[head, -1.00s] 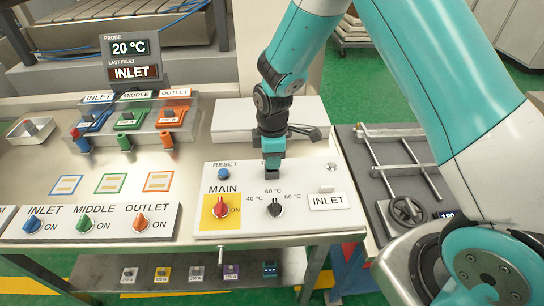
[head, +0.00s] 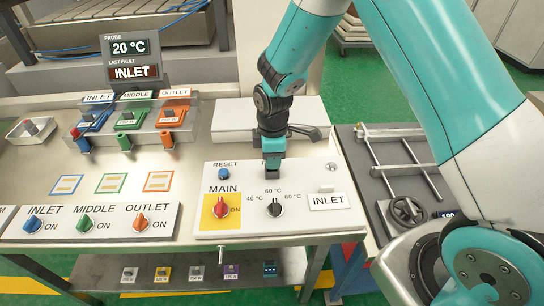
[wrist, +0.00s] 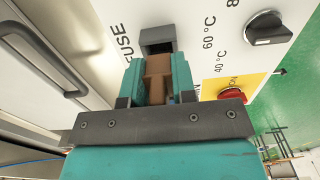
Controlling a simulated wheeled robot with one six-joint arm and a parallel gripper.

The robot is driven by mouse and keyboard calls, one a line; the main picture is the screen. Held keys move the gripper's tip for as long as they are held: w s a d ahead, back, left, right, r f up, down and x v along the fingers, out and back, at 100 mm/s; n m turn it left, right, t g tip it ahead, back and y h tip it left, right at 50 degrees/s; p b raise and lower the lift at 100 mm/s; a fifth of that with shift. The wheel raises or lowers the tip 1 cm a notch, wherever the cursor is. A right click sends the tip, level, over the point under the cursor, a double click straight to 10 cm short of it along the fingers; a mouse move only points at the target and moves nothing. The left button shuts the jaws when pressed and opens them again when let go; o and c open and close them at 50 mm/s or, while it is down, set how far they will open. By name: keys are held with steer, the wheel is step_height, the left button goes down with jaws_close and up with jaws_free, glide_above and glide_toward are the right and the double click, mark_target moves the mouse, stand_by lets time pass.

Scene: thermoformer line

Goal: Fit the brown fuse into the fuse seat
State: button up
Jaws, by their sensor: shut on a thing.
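The brown fuse (wrist: 158,72) shows between the two teal fingers in the wrist view. My gripper (wrist: 158,78) is shut on it. The fuse seat (wrist: 157,36) is a grey block with a dark opening beside the FUSE lettering. The fuse's far end is close to the seat's near edge; I cannot tell whether they touch. In the head view my gripper (head: 272,160) points down over the upper middle of the white control panel (head: 300,215). There the fingers hide the fuse and most of the seat.
The panel carries a blue reset button (head: 224,173), a red main switch (head: 221,208), a black temperature knob (head: 275,209) and an INLET plate (head: 327,201). A white box with a dark handle (head: 305,131) stands close behind my gripper. Spare blocks lie on the lower shelf (head: 205,285).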

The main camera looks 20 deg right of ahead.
steer(key=shift+f+b, duration=0.55)
steer(key=shift+f, duration=0.25)
steer(key=o, duration=1)
step_height(320, 180, up, 18)
steer(key=b, duration=0.3)
steer(key=shift+f+b, duration=0.25)
steer(key=shift+b, duration=0.05)
steer(key=s+a+m+y, duration=0.1)
steer(key=s+m, duration=0.1)
steer(key=s, duration=0.6)
steer(key=s+a+r+m+y+b, duration=0.1)
steer(key=s+a+m, duration=0.1)
steer(key=s, duration=0.6)
steer(key=s+a+r+m+y, duration=0.1)
steer(key=s+a+m+y, duration=0.1)
steer(key=s, duration=0.6)
steer(key=shift+s+r+m, duration=0.2)
steer(key=shift+s+m, duration=0.15)
steer(key=shift+m, duration=0.35)
